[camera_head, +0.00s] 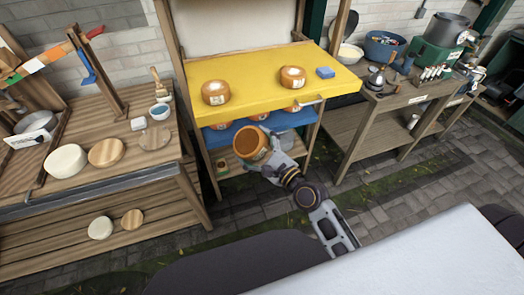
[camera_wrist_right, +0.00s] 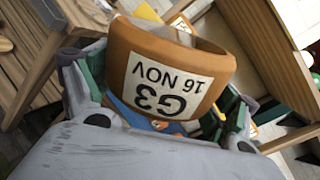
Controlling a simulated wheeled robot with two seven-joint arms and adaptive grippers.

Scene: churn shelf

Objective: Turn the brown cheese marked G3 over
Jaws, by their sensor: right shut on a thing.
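The brown cheese marked G3 (camera_head: 250,143) is held in front of the shelf, below the yellow top, tilted with a flat round face toward the head camera. In the right wrist view the cheese (camera_wrist_right: 178,48) shows a white label reading G3 and 16 NOV, upside down in the picture. My right gripper (camera_head: 264,156) is shut on it, with one finger on each side of the cheese in the wrist view. The cheese's far side is hidden. My left gripper is not in view.
A blue lower shelf (camera_head: 217,136) lies behind the held cheese. A wooden table (camera_head: 132,176) with boards stands left, a workbench (camera_head: 395,103) right. Paving between is clear.

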